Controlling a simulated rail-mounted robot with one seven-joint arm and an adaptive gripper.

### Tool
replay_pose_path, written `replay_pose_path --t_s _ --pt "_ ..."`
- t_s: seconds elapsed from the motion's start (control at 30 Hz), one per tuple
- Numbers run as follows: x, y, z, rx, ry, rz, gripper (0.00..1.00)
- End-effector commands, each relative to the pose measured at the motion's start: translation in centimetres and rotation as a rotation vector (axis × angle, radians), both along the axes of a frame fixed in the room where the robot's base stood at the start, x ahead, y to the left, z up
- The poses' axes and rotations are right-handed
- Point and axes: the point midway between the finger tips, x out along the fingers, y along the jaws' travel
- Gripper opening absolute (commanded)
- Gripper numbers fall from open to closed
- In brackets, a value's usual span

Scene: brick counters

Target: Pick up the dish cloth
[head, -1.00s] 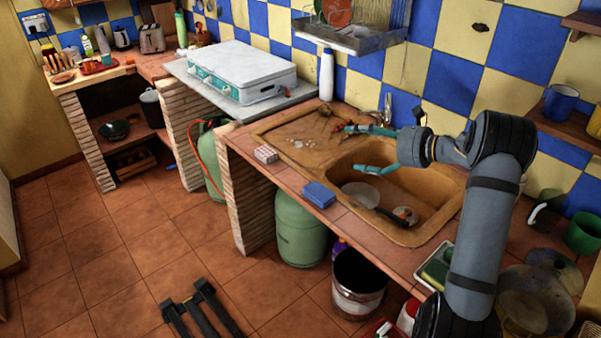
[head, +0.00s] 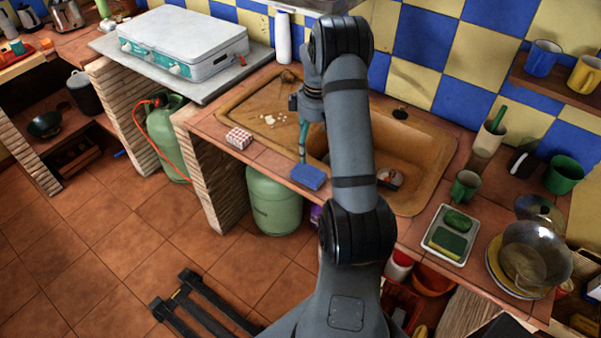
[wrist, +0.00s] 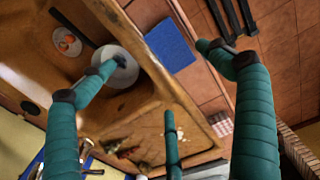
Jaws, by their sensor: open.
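The dish cloth appears to be the flat blue folded piece (head: 308,177) on the tiled counter's front edge, just in front of the sink. It also shows in the wrist view as a blue rectangle (wrist: 170,46), beyond and between the spread teal fingers. My gripper (head: 303,143) is open and points down beside the cloth's far side, above the counter and sink rim. In the wrist view, my gripper (wrist: 158,62) holds nothing. Whether a fingertip touches the cloth cannot be told. My arm hides part of the sink.
The brown sink (head: 420,165) lies behind and to the right of the cloth. A red-and-white checked box (head: 238,138) sits to its left. A tray with sponges (head: 431,257) and a pan (head: 536,255) stand to the right. A green gas cylinder (head: 274,203) is below the counter.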

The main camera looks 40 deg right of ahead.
Motion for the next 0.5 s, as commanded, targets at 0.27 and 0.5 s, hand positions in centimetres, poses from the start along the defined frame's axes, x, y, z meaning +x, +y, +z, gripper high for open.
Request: replay_pose_path --t_s 0.27,0.5 --pt "-0.7 0.9 -2.9 0.028 0.029 -0.100 0.91" --pt "-0.6 0.7 -5.2 0.024 0.024 -0.098 0.91"
